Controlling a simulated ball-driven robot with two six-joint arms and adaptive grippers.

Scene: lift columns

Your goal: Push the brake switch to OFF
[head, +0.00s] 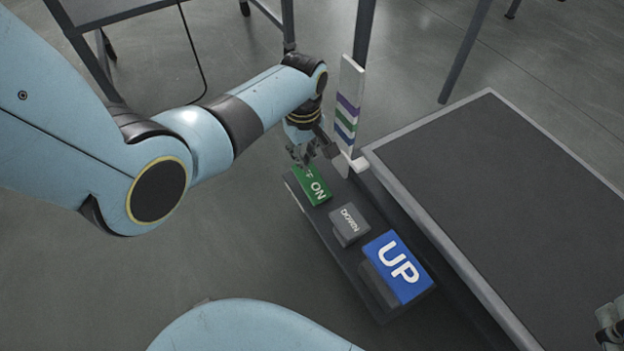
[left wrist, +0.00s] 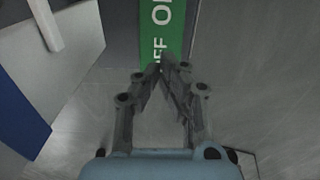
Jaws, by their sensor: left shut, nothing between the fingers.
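The brake switch (head: 315,190) is a green rocker at the far end of a dark control panel (head: 350,268). White letters ON show on its near part, and its far part is partly hidden by my left gripper (head: 303,158). In the left wrist view the green switch (left wrist: 160,25) shows the letters FF close to the fingertips. My left gripper (left wrist: 160,68) is shut and empty, with its tips at the OFF end. I cannot tell whether they touch it. My right gripper (head: 608,326) shows only partly at the right edge, its jaws unclear.
A grey DOWN button (head: 349,224) and a larger blue UP button (head: 398,267) sit nearer on the panel. A white striped gauge (head: 347,110) stands beyond the switch. A dark lift platform (head: 500,190) with a pale rim lies to the right. Floor is clear left of the panel.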

